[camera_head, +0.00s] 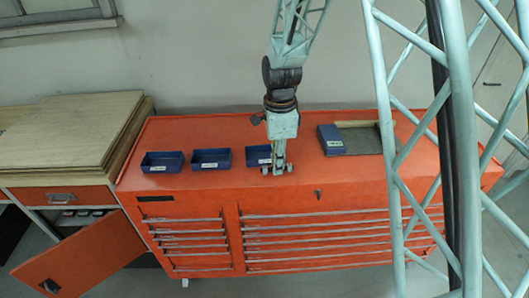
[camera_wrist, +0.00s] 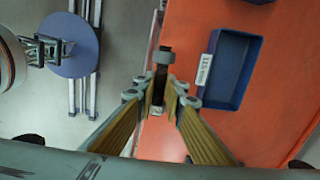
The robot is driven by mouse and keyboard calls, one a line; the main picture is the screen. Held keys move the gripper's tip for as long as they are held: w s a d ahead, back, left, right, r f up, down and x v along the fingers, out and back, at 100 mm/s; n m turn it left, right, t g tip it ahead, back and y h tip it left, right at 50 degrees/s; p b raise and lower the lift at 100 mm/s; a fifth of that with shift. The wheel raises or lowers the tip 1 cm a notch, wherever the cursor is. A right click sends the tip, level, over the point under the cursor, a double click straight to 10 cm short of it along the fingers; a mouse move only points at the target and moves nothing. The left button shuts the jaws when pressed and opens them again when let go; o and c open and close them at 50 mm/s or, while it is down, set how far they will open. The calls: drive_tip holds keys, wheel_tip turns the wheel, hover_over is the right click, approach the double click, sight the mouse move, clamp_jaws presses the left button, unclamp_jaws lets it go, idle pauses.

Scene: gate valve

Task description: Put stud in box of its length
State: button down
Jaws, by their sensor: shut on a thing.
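My gripper (camera_head: 277,169) is over the orange cabinet top near its front edge, in front of the third blue box (camera_head: 258,156). In the wrist view my gripper (camera_wrist: 161,90) is shut on a dark stud (camera_wrist: 162,60). The stud's thicker end sticks out past the fingertips. A blue box (camera_wrist: 232,72) with a white label lies to the right of the fingers; its visible inside looks empty. Two more blue boxes, the left one (camera_head: 162,162) and the middle one (camera_head: 211,159), stand in the row. The labels are too small to read surely.
A blue case (camera_head: 331,140) and a grey tray (camera_head: 362,140) lie on the right of the cabinet top (camera_head: 225,130). Wooden boards (camera_head: 70,130) are stacked at left. Open cabinet top lies behind the boxes.

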drive_tip(key=w+a, duration=0.1)
drive_tip(key=w, duration=0.3)
drive_tip(key=w+a+p, duration=0.1)
drive_tip(key=w+a, duration=0.1)
drive_tip(key=w, duration=0.2)
drive_tip(key=w+a+f, duration=0.1)
drive_tip(key=w, duration=0.3)
drive_tip(key=shift+a+f, duration=0.1)
drive_tip(key=shift+a, duration=0.15)
drive_tip(key=shift+f+p, duration=0.3)
drive_tip(key=shift+f, duration=1.45)
drive_tip(key=shift+f, duration=0.1)
drive_tip(key=c, duration=3.1)
unclamp_jaws()
drive_tip(key=shift+f, duration=0.1)
drive_tip(key=shift+c, duration=0.2)
drive_tip(key=shift+o, duration=0.9)
